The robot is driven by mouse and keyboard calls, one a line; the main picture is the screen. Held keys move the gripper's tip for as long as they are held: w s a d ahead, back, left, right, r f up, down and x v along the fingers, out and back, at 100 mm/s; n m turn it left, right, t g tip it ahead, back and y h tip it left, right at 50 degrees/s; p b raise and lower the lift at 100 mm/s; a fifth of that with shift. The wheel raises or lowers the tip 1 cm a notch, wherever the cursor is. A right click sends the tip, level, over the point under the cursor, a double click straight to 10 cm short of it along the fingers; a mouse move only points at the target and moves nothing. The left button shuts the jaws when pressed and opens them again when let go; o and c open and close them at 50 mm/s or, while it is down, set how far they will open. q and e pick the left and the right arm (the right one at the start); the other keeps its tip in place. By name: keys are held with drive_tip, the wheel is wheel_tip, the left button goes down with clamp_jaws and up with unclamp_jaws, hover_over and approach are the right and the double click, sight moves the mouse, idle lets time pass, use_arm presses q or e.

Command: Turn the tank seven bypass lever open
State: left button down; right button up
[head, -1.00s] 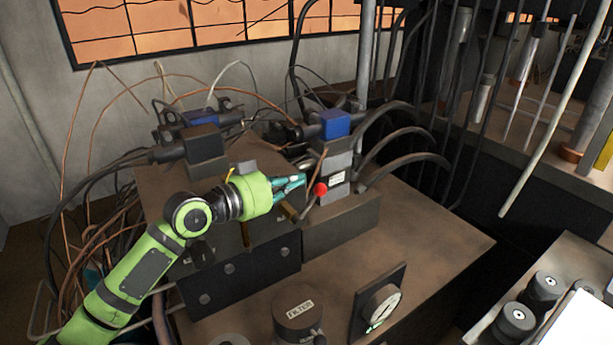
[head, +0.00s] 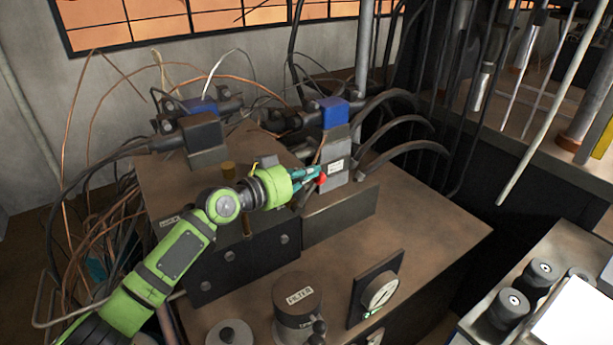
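My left gripper (head: 310,178) has teal fingers and sits at the front of a grey valve block with a white label (head: 335,166). A red knob (head: 321,179), apparently the end of a lever, is at its fingertips. The fingers overlap the knob in the picture; I cannot tell whether they grip it. A blue-topped part (head: 334,112) caps this block. My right gripper is not in view. I cannot read a tank number on the label.
A second blue-and-black valve (head: 204,140) with cables stands to the left. A filter cap (head: 298,297) and a round gauge (head: 380,290) are in front on the brown tank top (head: 440,235). Black hoses (head: 405,150) curve off to the right.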

use_arm(q)
drive_tip(key=shift+w+d+f+g+y+b, duration=0.2)
drive_tip(key=shift+w+d+f+b, duration=0.1)
drive_tip(key=shift+w+d, duration=0.25)
drive_tip(key=shift+w+d+f+g+y+b, duration=0.1)
drive_tip(key=shift+w+d+f+y+b, duration=0.15)
drive_tip(key=shift+d, duration=0.35)
drive_tip(key=shift+d+f, duration=0.1)
drive_tip(key=shift+f, duration=0.1)
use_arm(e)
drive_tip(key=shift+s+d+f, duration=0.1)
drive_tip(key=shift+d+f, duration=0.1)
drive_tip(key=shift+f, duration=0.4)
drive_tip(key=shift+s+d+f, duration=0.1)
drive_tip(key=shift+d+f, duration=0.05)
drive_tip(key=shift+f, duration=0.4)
